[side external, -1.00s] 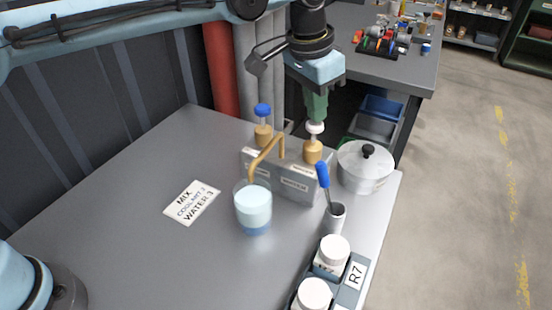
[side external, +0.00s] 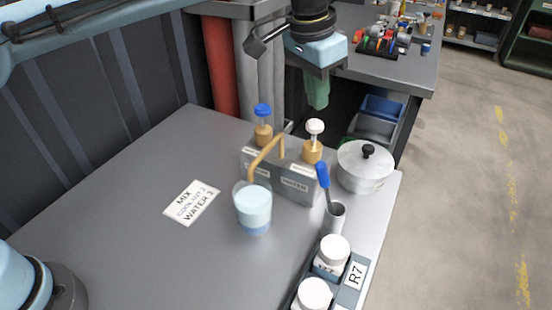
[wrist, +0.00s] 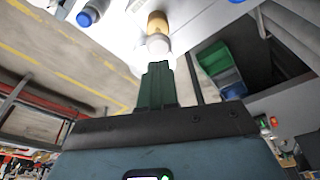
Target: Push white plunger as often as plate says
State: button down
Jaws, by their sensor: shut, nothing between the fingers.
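The white plunger (side external: 315,126) stands raised on its brass collar at the right end of the grey pump block (side external: 290,182). The blue plunger (side external: 263,110) stands raised at the left end. My gripper (side external: 317,106) is shut and empty just above the white plunger, with a small gap in the side view. In the wrist view the white plunger (wrist: 158,43) is just beyond my fingertips (wrist: 158,66). The plate (side external: 192,203) reads MIX, COOLANT 2, WATER 3. A brass spout leads to a clear beaker (side external: 252,208) holding pale blue liquid over a darker blue bottom.
A lidded metal pot (side external: 365,167) stands close right of the pump. A cup (side external: 334,218) with a blue-handled tool stands in front. A rack marked R7 (side external: 355,275) holds white-capped bottles at the front right. The table's left side is clear.

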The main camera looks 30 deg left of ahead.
jog(key=v, duration=0.4)
jog(key=shift+w+d+r, duration=0.2)
jog(key=shift+w, duration=0.15)
jog(key=s+a+n+t, duration=0.1)
jog(key=s+a, duration=0.2)
jog(key=a, duration=0.4)
jog(key=s+a+n+t, duration=0.1)
jog(key=s+a+n, duration=0.1)
jog(key=a, duration=0.6)
jog(key=s+a+f+n+t+y, duration=0.1)
jog(key=s+a+f+n+t, duration=0.2)
jog(key=s+a+f, duration=0.8)
jog(key=shift+s+a+f, duration=0.2)
jog(key=shift+s, duration=1)
